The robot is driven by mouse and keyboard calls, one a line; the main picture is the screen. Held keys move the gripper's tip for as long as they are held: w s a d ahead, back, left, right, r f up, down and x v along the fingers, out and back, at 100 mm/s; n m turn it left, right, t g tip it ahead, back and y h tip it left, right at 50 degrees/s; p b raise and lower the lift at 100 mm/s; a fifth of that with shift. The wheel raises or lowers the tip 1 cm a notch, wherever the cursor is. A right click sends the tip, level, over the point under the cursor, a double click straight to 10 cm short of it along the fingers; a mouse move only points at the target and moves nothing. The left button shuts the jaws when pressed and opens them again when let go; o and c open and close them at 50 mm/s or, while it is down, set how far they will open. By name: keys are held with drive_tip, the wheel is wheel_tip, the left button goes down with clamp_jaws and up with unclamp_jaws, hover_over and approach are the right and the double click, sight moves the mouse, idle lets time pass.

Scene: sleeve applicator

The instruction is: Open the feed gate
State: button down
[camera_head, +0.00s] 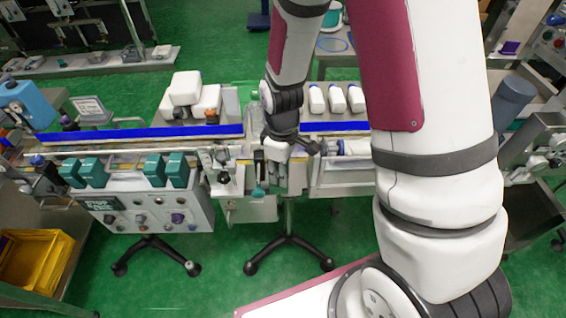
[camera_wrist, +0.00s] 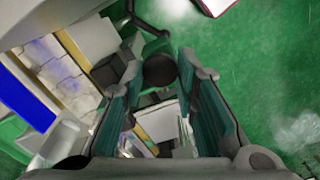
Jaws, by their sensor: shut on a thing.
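A round black knob (camera_wrist: 158,70) shows between the fingertips of my gripper (camera_wrist: 160,80) in the wrist view. The two teal-padded fingers stand on either side of it and are shut on it, spread by its width. In the head view my gripper (camera_head: 270,178) is low at the middle of the conveyor machine, beside its metal fittings. My arm hides part of this spot. The feed gate cannot be clearly told apart from the fittings around the knob, and I cannot see how far open it stands.
The conveyor (camera_head: 110,147) with a blue rail runs across the view. Teal blocks (camera_head: 95,171) and a control panel (camera_head: 150,214) are at its left. White bottles (camera_head: 335,97) stand behind it on the right. A yellow crate (camera_head: 38,258) is at lower left. Green floor lies in front.

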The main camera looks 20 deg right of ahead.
drive_tip(key=shift+w, duration=0.1)
drive_tip(key=c, duration=1.2)
unclamp_jaws()
drive_tip(key=shift+c, duration=0.2)
wheel_tip(320, 180, up, 12)
drive_tip(key=s+d+r+m+t, duration=0.1)
drive_tip(key=s+r+m+t, duration=0.1)
drive_tip(key=s+r+m, duration=0.2)
drive_tip(key=s+d+r+m+t, duration=0.1)
drive_tip(key=s+r+m+t, duration=0.2)
drive_tip(key=s+r, duration=0.8)
wheel_tip(320, 180, up, 5)
drive_tip(key=shift+s+d+f+m+t, duration=0.2)
drive_tip(key=shift+d+m+t, duration=0.15)
drive_tip(key=shift+m, duration=0.75)
